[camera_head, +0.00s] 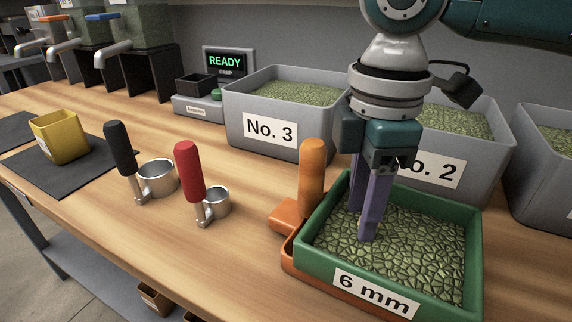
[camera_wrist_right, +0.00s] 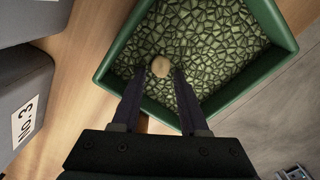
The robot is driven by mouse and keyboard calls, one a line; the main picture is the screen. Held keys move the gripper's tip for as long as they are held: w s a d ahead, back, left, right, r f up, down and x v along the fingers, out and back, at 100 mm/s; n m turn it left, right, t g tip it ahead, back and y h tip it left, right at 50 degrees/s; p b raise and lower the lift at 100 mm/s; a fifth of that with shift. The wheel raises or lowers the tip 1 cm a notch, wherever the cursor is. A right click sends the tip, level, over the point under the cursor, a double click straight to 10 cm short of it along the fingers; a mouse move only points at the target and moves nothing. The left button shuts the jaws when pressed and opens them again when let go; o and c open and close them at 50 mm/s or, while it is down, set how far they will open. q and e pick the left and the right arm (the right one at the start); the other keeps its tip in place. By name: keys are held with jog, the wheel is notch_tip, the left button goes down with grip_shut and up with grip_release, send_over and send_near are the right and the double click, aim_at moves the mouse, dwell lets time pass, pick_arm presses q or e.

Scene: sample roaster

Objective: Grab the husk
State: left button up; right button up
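The husk (camera_wrist_right: 160,67) appears to be the small round tan piece lying on the green beans in the right wrist view. I cannot make it out in the head view, where my fingers may hide it. My right gripper (camera_head: 362,223) points down into the green 6 mm sieve (camera_head: 320,264). Its purple fingers are apart, and in the right wrist view the fingertips (camera_wrist_right: 158,75) stand on either side of the tan piece with a visible gap to each. Whether the tips touch the beans is unclear. My left gripper is not in view.
The sieve sits on an orange tray (camera_head: 283,222) beside an upright orange handle (camera_head: 312,170). Grey bins No. 3 (camera_head: 235,125) and No. 2 (camera_head: 452,172) stand close behind. Red (camera_head: 190,172) and black (camera_head: 120,148) handled scoops and a yellow cup (camera_head: 60,135) stand left.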

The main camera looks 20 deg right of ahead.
grip_shut()
dwell(0.5)
jog(key=shift+r, duration=0.1)
